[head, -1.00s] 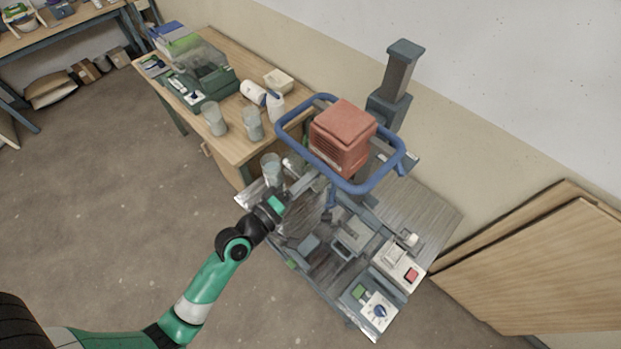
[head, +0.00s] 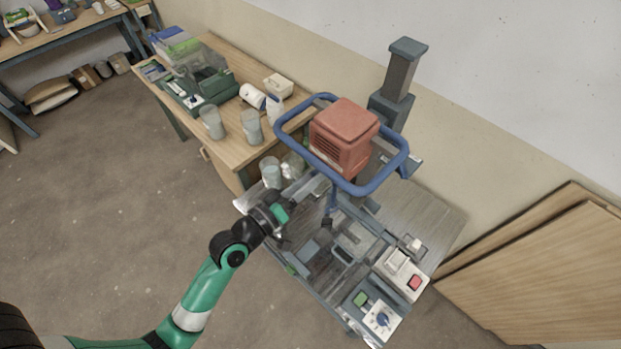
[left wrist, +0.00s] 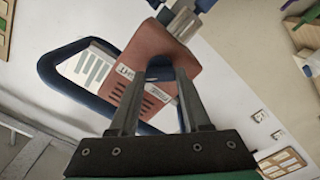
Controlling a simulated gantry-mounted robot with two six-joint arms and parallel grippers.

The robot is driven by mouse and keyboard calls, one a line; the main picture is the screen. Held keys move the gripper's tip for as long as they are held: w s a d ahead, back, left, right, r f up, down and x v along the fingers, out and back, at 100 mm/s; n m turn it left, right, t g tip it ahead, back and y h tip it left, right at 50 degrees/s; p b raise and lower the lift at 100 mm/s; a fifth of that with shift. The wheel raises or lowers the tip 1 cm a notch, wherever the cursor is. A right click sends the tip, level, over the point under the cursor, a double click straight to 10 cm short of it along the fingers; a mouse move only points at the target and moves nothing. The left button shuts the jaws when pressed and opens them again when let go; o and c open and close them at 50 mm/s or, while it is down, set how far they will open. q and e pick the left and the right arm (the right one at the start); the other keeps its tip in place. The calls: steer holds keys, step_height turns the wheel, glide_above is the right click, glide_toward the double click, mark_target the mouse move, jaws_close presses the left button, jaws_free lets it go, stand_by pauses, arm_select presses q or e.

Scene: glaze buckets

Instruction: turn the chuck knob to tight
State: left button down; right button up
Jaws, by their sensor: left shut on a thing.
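The red mixer motor (head: 345,130) sits inside a blue ring handle (head: 392,175) above the machine bed. My right gripper is not in view.
A control box with a blue dial (head: 382,319) and a red switch box (head: 403,273) are at the machine's front right. Several glaze jars, such as one jar (head: 251,127), stand on the wooden bench at left. Boards lean at right.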

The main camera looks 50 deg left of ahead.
arm_select(q)
steer(key=shift+c, duration=1.8)
jaws_free()
steer(key=s+b, duration=0.3)
steer(key=s, duration=0.8)
steer(key=shift+s+d, duration=0.3)
steer(key=shift+d, duration=0.15)
steer(key=shift+d, duration=0.1)
